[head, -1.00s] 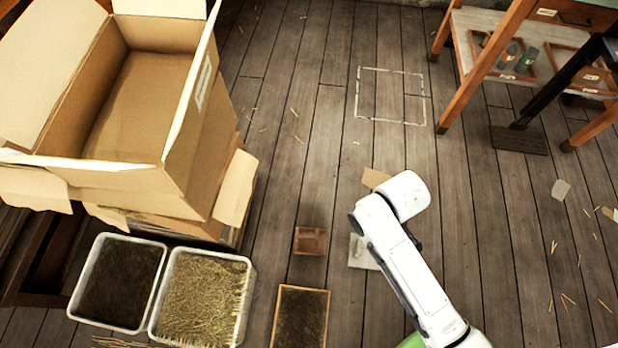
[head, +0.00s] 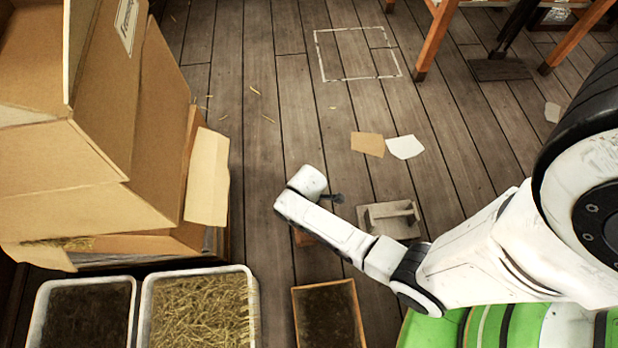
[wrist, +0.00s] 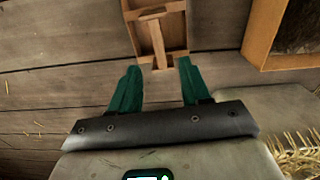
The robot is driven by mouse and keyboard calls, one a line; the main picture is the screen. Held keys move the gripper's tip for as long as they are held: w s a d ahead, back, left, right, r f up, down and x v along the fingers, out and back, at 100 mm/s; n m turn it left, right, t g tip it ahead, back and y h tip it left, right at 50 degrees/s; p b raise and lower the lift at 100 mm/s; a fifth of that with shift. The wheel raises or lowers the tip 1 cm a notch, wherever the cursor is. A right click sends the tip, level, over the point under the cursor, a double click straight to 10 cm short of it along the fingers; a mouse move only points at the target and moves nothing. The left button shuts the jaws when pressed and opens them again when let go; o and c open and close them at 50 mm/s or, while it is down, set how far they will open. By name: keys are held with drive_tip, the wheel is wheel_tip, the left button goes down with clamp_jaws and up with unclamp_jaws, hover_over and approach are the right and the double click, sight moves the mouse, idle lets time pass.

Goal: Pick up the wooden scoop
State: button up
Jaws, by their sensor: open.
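The wooden scoop (wrist: 152,30), a small brown shallow box with a lighter bar along its middle, lies on the floor at the top of the wrist view. In the head view only a reddish-brown sliver of it (head: 303,239) shows beside my white arm, which covers the rest. My gripper (wrist: 159,65) has two dark green fingers spread apart with nothing held. The near end of the scoop's bar appears between the fingertips in the picture. I cannot tell the height gap. The fingers are not clearly visible in the head view.
A wood-framed tray of dark material (head: 328,312) lies close to the scoop. A straw bin (head: 252,300) and a dark-filled bin (head: 40,310) stand left, below cardboard boxes (head: 160,130). A grey block with a handle (head: 375,222) lies right.

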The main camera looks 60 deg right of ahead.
wheel_tip(320, 180, down, 5)
drive_tip(key=shift+f+b, duration=0.1)
drive_tip(key=shift+b, duration=1.1)
drive_tip(key=f+b, duration=0.2)
drive_tip(key=f, duration=0.1)
drive_tip(key=f+b, duration=0.2)
drive_tip(key=shift+s+d, duration=0.15)
drive_tip(key=shift+d, duration=0.1)
clamp_jaws()
